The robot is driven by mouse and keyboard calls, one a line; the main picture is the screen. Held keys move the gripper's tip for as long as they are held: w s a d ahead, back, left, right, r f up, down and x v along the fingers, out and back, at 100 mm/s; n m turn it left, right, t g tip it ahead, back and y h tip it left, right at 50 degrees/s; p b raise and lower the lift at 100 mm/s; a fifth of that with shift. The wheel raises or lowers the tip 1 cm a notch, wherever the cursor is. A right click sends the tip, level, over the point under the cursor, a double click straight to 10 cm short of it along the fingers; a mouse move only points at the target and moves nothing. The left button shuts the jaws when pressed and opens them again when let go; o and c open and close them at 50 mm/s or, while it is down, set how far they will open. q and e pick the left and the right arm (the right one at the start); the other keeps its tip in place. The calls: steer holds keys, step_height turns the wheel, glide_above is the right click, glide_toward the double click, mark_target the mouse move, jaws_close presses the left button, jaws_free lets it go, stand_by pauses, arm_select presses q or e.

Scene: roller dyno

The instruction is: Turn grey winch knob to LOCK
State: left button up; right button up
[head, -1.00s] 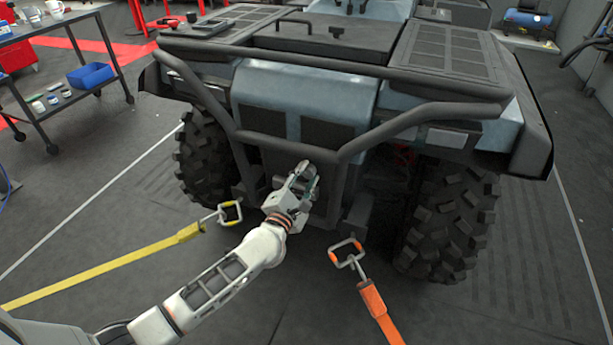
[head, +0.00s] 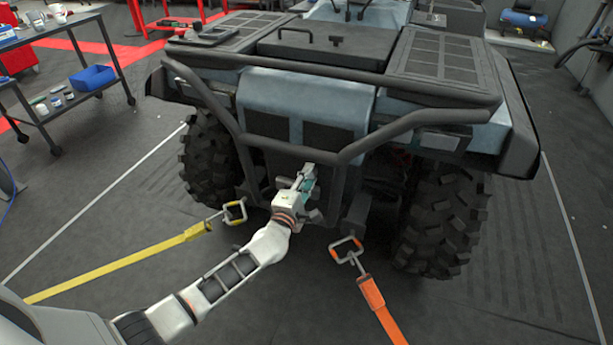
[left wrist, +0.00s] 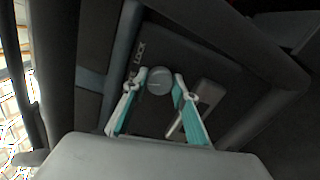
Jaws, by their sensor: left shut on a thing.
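The round grey winch knob (left wrist: 159,80) sits on a dark panel in the left wrist view, between the two fingers of my left gripper (left wrist: 160,84). The white word LOCK (left wrist: 138,60) is on the panel, up and left of the knob. My left gripper is shut on the knob, a finger at each side. In the head view my left gripper (head: 308,178) is at the front of the vehicle, below the bull bar, and hides the knob there. The knob's exact pointing is too small to tell. My right gripper is not in view.
The vehicle's black bull bar (head: 340,158) arches above my left gripper. A yellow strap (head: 130,262) with a hook lies to the left, an orange strap (head: 380,308) to the right. A grey block (left wrist: 207,92) is right of the knob.

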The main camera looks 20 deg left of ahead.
arm_select(q)
steer(key=shift+a+f+m+p, duration=0.1)
steer(key=shift+m+p, duration=2.05)
steer(key=shift+m, duration=4.25)
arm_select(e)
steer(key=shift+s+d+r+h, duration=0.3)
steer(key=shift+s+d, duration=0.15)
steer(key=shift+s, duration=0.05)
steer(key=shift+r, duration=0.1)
arm_select(q)
steer(key=o, duration=1.1)
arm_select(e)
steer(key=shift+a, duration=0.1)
arm_select(q)
steer(key=shift+s, duration=0.6)
steer(key=s, duration=1.1)
steer(key=shift+a, duration=0.2)
